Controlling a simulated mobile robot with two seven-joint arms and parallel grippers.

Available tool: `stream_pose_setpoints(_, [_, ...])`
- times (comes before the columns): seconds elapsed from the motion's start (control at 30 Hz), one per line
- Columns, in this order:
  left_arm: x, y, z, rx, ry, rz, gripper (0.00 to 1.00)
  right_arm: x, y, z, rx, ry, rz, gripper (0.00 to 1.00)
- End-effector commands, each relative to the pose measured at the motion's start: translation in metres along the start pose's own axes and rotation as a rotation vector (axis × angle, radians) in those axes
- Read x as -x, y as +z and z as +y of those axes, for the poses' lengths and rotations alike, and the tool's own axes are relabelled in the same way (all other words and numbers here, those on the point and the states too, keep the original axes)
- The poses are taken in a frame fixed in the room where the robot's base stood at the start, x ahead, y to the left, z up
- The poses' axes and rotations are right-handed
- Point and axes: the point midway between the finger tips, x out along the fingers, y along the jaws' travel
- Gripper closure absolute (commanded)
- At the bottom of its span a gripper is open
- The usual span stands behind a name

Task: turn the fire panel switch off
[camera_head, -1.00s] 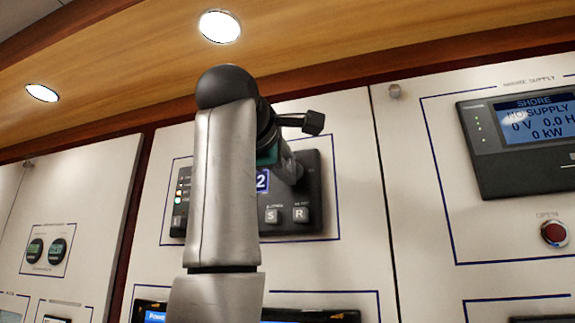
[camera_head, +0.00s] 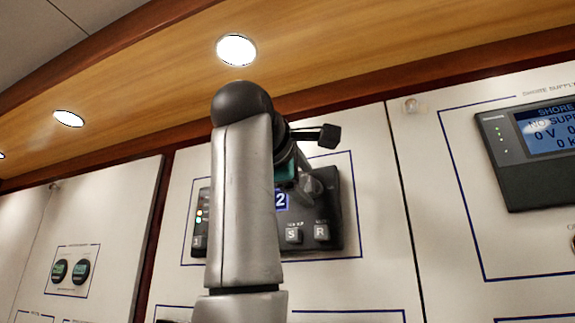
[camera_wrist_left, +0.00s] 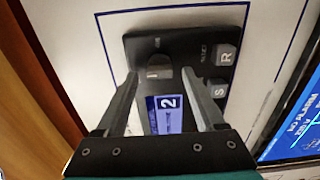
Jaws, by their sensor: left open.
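The fire panel (camera_head: 335,241) is a dark module on a white wall panel, with a blue display showing 2 and buttons marked S and R. It fills the middle of the left wrist view (camera_wrist_left: 190,45), turned sideways. In the head view my arm hides part of the module and most of the left gripper (camera_head: 313,187). My right gripper is out of view.
A shore supply screen (camera_head: 547,135) is on the wall panel to the right. Two round gauges (camera_head: 71,271) are on the panel to the left. A wooden overhang (camera_head: 330,45) with round lamps runs above. A blue screen (camera_wrist_left: 295,130) shows at the right of the wrist view.

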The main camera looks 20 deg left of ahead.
Motion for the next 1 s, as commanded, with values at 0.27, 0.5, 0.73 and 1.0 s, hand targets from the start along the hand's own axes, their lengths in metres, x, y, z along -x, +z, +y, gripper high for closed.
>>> stream_pose_setpoints(0.27, [0.064,0.001,-0.003,0.001,0.007,-0.002,0.29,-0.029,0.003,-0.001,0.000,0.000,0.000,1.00])
stream_pose_setpoints(0.5, [0.115,0.000,-0.002,0.000,0.004,-0.001,0.29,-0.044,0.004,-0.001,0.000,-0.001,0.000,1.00])
stream_pose_setpoints(0.73, [0.139,0.000,-0.001,0.001,0.000,-0.001,0.29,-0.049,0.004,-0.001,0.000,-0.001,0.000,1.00])
stream_pose_setpoints(1.0, [0.141,0.000,0.000,0.001,0.000,-0.001,0.29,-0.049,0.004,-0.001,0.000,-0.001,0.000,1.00])
